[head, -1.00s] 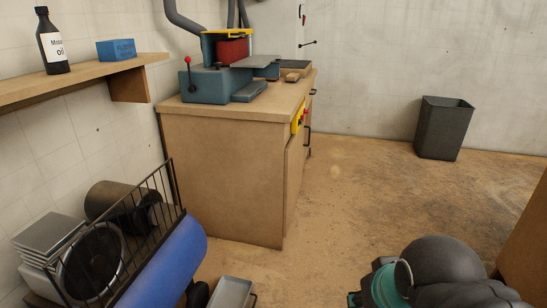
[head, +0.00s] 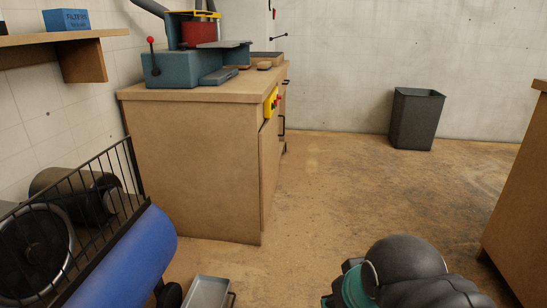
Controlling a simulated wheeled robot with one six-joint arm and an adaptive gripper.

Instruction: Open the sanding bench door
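The sanding bench (head: 190,165) is a brown wooden cabinet at the left centre of the head view, with a blue-grey sanding machine (head: 180,68) on its top. Its front faces right and shows at a steep angle. A door panel (head: 268,170) shows on that front, below a yellow switch box (head: 271,102). A dark handle (head: 283,125) stands out from the front further back. The door looks shut, though the steep angle hides most of it. My gripper is not in view; only a dark rounded part of my arm shows at the bottom right.
Open floor (head: 340,200) lies right of the bench. A dark bin (head: 416,118) stands by the back wall. A wooden furniture edge (head: 515,200) is at the right.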

